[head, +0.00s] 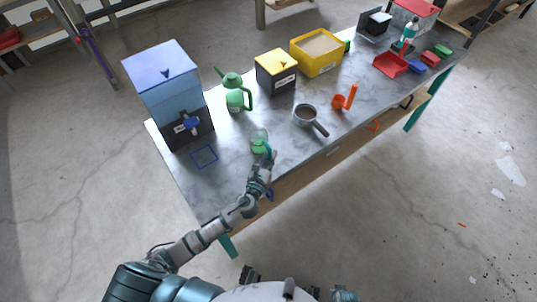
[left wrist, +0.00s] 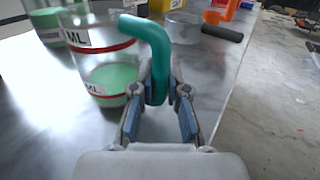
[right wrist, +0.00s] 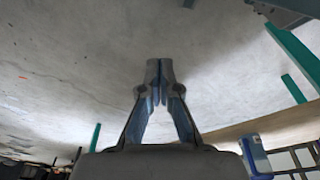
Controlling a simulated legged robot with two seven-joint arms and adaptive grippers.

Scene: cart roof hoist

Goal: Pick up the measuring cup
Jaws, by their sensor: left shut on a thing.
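The measuring cup (head: 259,137) is clear, with green in its lower part and a green handle. It stands near the front edge of the grey table, at the left part. In the left wrist view the cup (left wrist: 104,60) shows red bands and ML labels, and its curved handle (left wrist: 150,35) reaches toward me. My left gripper (head: 265,160) is at the handle; in the left wrist view its fingers (left wrist: 158,92) are shut on the handle's lower end. My right gripper (right wrist: 160,70) is shut and empty, away from the table over the floor.
On the table (head: 230,185), a blue bin (head: 170,85) and a blue square outline (head: 204,157) lie left of the cup. A green watering can (head: 236,98) and a yellow box (head: 276,70) stand behind. A dark-handled pan (head: 306,115) and an orange scoop (head: 340,101) are to the right.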

